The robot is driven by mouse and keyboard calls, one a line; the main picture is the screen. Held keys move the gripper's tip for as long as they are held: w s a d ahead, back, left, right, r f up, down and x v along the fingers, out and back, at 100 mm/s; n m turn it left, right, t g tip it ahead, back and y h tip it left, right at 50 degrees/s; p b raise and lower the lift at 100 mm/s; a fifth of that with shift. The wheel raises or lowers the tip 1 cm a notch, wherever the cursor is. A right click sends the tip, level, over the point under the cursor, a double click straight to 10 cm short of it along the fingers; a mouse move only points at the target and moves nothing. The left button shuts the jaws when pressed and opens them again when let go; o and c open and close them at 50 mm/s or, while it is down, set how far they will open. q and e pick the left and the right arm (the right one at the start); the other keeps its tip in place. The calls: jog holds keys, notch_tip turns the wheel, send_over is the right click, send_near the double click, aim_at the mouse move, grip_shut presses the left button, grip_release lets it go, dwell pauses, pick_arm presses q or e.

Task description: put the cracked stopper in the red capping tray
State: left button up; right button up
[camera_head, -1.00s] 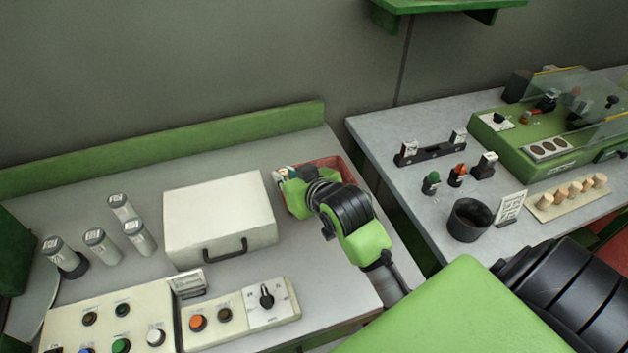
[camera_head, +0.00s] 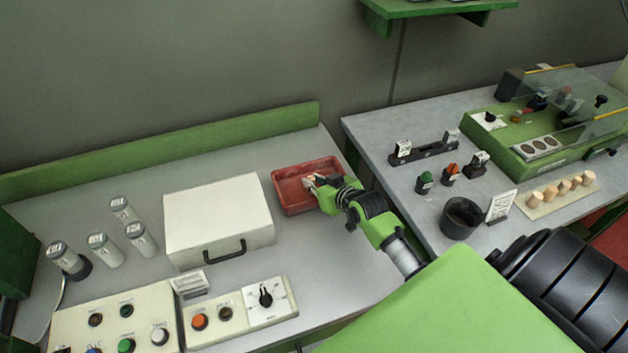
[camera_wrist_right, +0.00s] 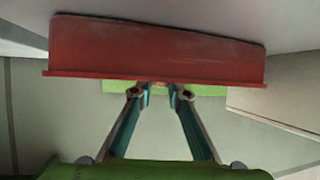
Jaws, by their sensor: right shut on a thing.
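The red capping tray (camera_head: 290,174) lies on the left bench, right of the cream case. My right gripper (camera_head: 313,182) is over the right part of the tray, its fingers pointing left. A small pale tan piece (camera_head: 309,178) shows at its fingertips; it looks like a stopper, but no crack can be made out. In the right wrist view the tray's wall (camera_wrist_right: 155,50) fills the top, and the fingertips (camera_wrist_right: 160,91) are close together with little visible between them. The fingers hide part of the tray. My left gripper is not in view.
The cream case (camera_head: 218,215) stands left of the tray, with several grey-capped cylinders (camera_head: 103,249) beyond it. Control boxes (camera_head: 238,316) line the front. On the right bench, several cork stoppers (camera_head: 564,187) stand on a pale strip, near a black cup (camera_head: 461,217) and a sign.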

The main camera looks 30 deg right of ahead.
jog(key=shift+f, duration=0.15)
jog(key=o, duration=0.6)
jog(key=shift+f, duration=0.15)
jog(key=shift+o, duration=0.2)
jog(key=b+v, duration=0.1)
jog(key=v, duration=1.1)
jog(key=shift+a, duration=0.1)
